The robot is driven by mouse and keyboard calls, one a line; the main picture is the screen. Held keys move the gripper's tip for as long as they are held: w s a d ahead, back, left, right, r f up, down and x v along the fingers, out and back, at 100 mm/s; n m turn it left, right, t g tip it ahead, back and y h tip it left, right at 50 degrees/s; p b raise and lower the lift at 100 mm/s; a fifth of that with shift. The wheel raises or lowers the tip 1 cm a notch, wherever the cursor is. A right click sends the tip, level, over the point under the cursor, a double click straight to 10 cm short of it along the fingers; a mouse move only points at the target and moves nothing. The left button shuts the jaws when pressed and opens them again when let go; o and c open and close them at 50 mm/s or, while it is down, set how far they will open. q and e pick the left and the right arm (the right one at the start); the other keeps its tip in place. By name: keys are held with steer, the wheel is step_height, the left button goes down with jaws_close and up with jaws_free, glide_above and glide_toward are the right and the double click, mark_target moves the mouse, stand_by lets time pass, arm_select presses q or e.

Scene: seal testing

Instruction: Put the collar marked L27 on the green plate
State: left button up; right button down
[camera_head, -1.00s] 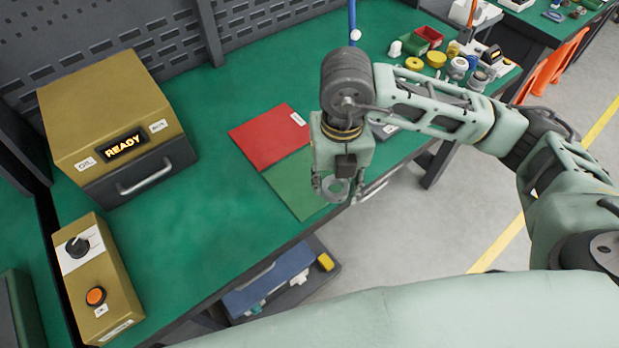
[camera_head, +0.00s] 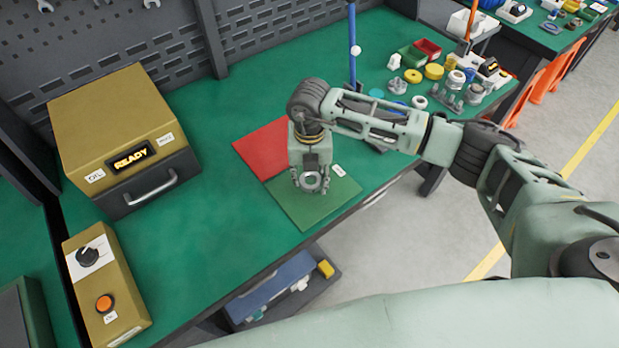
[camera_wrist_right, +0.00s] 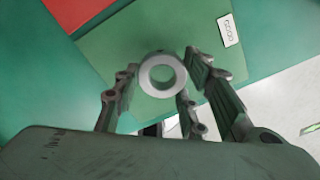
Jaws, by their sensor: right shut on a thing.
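The collar (camera_head: 311,181) is a pale grey ring, held between the fingertips of my right gripper (camera_head: 311,184). It also shows as a ring with a round hole in the right wrist view (camera_wrist_right: 162,75), between the fingers. No marking on it can be read. The green plate (camera_head: 318,208) lies on the green bench, and the collar is above it; the height gap is hard to tell. The plate also fills the middle of the right wrist view (camera_wrist_right: 110,50), with a small white label reading GOOD. My left gripper is not in view.
A red plate (camera_head: 262,150) adjoins the green plate. An ochre box with a READY display (camera_head: 110,125) and a control box with an orange button (camera_head: 105,290) stand left. Several small parts and bins (camera_head: 430,75) sit at the back right. The bench's front edge is close to the plate.

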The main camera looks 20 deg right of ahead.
steer(key=shift+f, duration=1.05)
steer(key=shift+f, duration=0.15)
steer(key=c, duration=1.1)
jaws_free()
